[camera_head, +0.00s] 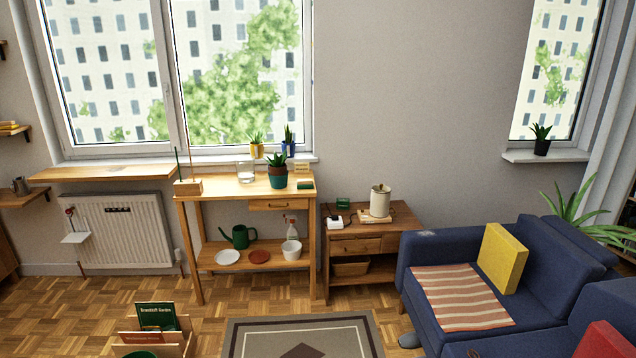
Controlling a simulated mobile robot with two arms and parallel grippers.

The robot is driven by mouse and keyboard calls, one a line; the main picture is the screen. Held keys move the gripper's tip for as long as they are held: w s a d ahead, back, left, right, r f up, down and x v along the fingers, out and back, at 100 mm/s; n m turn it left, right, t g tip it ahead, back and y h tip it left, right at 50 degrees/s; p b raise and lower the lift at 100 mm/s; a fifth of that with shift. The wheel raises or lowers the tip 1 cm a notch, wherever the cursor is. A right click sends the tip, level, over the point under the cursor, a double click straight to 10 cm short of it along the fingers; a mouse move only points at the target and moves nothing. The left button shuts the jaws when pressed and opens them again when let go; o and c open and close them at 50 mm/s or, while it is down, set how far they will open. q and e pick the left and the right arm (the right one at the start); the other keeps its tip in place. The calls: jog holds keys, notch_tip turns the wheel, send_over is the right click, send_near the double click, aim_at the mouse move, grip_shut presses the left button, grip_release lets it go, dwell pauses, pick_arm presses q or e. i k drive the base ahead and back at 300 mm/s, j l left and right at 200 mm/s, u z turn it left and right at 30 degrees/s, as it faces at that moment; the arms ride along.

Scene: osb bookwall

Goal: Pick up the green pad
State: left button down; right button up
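Two small dark green flat things could be the green pad, and I cannot tell which from here. One green item (305,185) lies at the right end of the wooden console table's top (220,187), beside a potted plant (278,177). Another green item (343,203) is at the back left of the lower brown side table (390,226), near a white object. Neither of my grippers shows in the view.
A cream canister (380,201) stands on the side table. The console's lower shelf holds a green watering can (238,237), dishes and a spray bottle. A blue sofa (540,275) is at right, a book crate (150,338) at front left. Patterned rug (255,338) lies in front.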

aim_at(301, 184)
jog(key=i+j, duration=0.1)
jog(key=i, duration=1.1)
jog(key=i+z, duration=0.15)
jog(key=i, duration=1.05)
jog(key=i+l+u, duration=0.15)
jog(key=i+u, duration=0.35)
jog(key=i+l+u, duration=0.45)
jog(key=j+u, duration=0.1)
jog(key=u, duration=0.35)
